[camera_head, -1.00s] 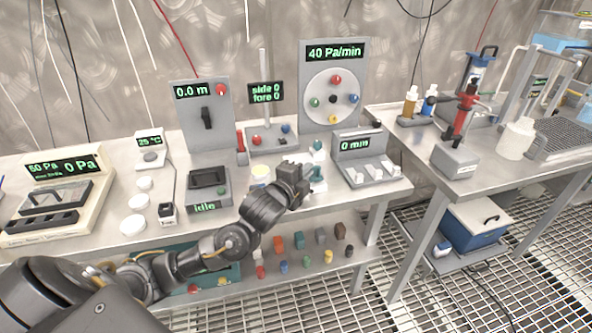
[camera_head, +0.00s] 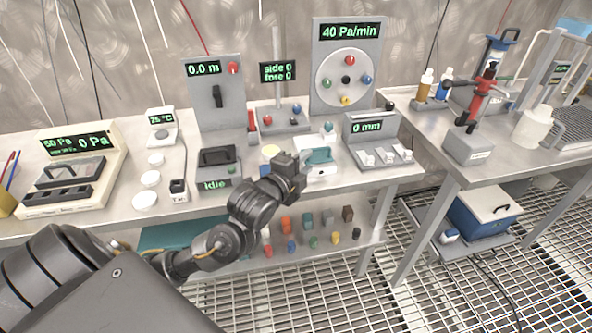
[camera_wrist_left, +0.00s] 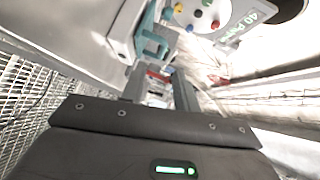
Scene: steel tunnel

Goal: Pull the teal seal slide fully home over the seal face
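The teal seal slide (camera_head: 319,156) sits on a small white block (camera_head: 320,171) near the front edge of the bench. In the left wrist view, a teal bracket-like part (camera_wrist_left: 152,42) shows just beyond the fingertips, on a pale body. My left gripper (camera_head: 292,168) is immediately left of the teal part in the head view. In the wrist view its two fingers (camera_wrist_left: 160,80) stand apart, with no object clearly held between them. Whether a finger touches the teal part cannot be told. The seal face cannot be made out. My right gripper is not in view.
A grey "0 mm" box (camera_head: 372,143) with white levers stands right of the slide. A dark-handled "idle" box (camera_head: 216,162) stands left. Behind is the "40 Pa/min" panel (camera_head: 347,62) with coloured knobs. Several small coloured blocks lie on the shelf below (camera_head: 345,242).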

